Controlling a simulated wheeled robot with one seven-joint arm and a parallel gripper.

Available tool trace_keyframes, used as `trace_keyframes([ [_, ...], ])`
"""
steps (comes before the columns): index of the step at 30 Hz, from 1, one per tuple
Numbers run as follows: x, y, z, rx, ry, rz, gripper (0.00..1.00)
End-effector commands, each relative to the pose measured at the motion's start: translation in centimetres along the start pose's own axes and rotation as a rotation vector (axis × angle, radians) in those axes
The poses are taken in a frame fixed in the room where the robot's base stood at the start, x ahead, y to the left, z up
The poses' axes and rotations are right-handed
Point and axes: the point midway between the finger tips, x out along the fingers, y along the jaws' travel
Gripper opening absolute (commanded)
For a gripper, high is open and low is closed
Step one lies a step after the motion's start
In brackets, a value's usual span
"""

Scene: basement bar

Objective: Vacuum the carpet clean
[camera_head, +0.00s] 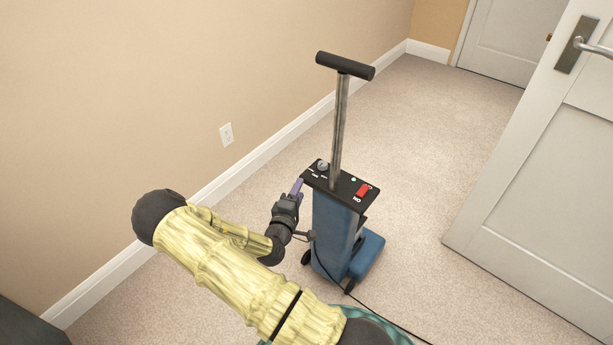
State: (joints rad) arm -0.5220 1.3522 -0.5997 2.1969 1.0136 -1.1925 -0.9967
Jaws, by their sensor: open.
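A blue upright vacuum (337,232) stands on the beige carpet (425,128) in the middle of the view. It has a grey metal pole with a black crossbar handle (345,66) on top. Its black top panel carries a knob, a small green light and a red switch (362,190) with the letters "ON" beside it. My gripper (298,187) is at the left edge of the panel, open, with purple fingertips. I cannot tell whether a fingertip touches the panel. No dirt can be made out on the carpet. A dark cord runs from the vacuum toward the bottom right.
A beige wall with a white baseboard and an outlet (226,134) runs along the left. An open white door (545,190) stands at the right. A closed door (512,40) is at the back. Bare carpet lies between the vacuum and the back door. A dark object (25,325) shows at bottom left.

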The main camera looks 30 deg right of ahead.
Motion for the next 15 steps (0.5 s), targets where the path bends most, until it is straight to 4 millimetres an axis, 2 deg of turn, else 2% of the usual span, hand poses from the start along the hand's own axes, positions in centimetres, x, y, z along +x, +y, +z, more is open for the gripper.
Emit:
trace_keyframes([
  [9, 5.2, -0.1, 0.0, 0.003, -0.001, 0.001, 0.48],
  [15, 7.7, -0.1, -0.1, 0.002, 0.002, -0.001, 0.48],
])
